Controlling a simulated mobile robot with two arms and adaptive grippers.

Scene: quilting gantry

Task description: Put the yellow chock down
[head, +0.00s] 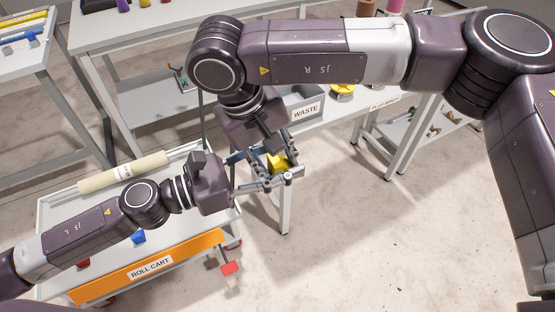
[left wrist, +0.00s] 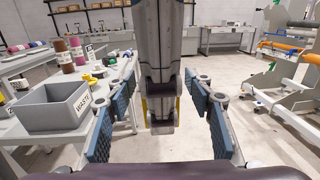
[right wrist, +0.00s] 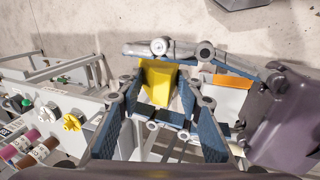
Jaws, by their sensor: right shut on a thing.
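The yellow chock (head: 277,162) is held in my right gripper (head: 273,160), which reaches down from above. In the right wrist view the chock (right wrist: 158,80) sits between the right finger pads. My left gripper (head: 268,168) comes in from the left, with its fingers spread around the right gripper and chock. In the left wrist view the left gripper (left wrist: 160,112) is wide open, and the right gripper's fingers fill the gap, with only thin yellow edges of the chock (left wrist: 178,112) showing. I cannot tell whether the left fingers touch anything.
The roll cart (head: 85,287) with a cream roll (head: 123,172) stands below my left arm. A grey waste bin (head: 297,100) is on the table (head: 330,121) behind the grippers. A red pedal (head: 229,268) sticks out beside the cart. The floor to the right is clear.

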